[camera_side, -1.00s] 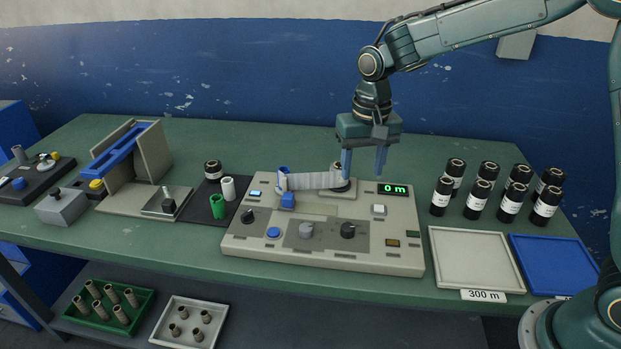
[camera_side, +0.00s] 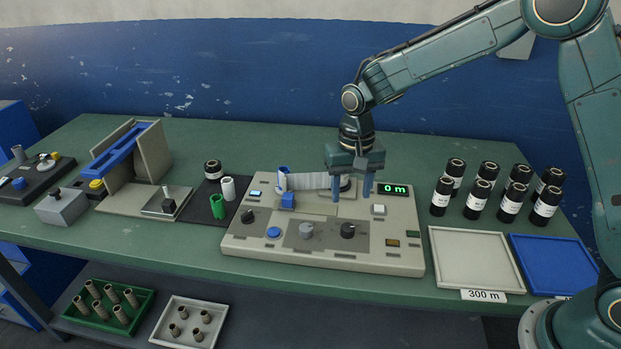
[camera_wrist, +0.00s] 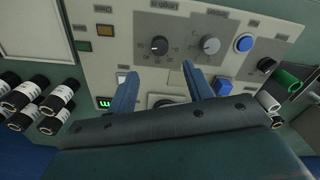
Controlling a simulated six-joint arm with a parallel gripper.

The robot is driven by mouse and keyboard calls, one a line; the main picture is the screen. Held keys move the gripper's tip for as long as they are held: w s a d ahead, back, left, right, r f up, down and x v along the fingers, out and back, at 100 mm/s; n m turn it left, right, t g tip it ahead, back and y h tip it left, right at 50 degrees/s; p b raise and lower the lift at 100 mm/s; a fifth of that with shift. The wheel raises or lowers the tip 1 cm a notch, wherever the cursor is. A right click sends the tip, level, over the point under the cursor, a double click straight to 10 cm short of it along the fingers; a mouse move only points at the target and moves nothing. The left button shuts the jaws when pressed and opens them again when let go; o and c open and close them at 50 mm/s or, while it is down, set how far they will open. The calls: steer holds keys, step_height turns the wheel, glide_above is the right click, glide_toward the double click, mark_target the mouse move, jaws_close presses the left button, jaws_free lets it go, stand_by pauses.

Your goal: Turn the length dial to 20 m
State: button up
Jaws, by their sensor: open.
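The control panel (camera_side: 265,254) lies on the bench, and its green display (camera_side: 394,189) reads 0 m. My gripper (camera_side: 351,196) is open and empty, pointing down above the panel, behind the black dial. In the wrist view both fingers (camera_wrist: 161,78) point towards the dial without touching it.
A blue button (camera_side: 273,232) and white button (camera_side: 379,210) flank the dials. Several dark rolls (camera_side: 480,198), a grey tray (camera_side: 476,262) and a blue tray (camera_side: 553,265) stand to the right.

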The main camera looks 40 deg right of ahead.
mark_target(348, 227)
step_height(348, 227, down, 10)
steer(key=shift+r, duration=0.1)
stand_by(0.4)
steer(key=c, duration=1)
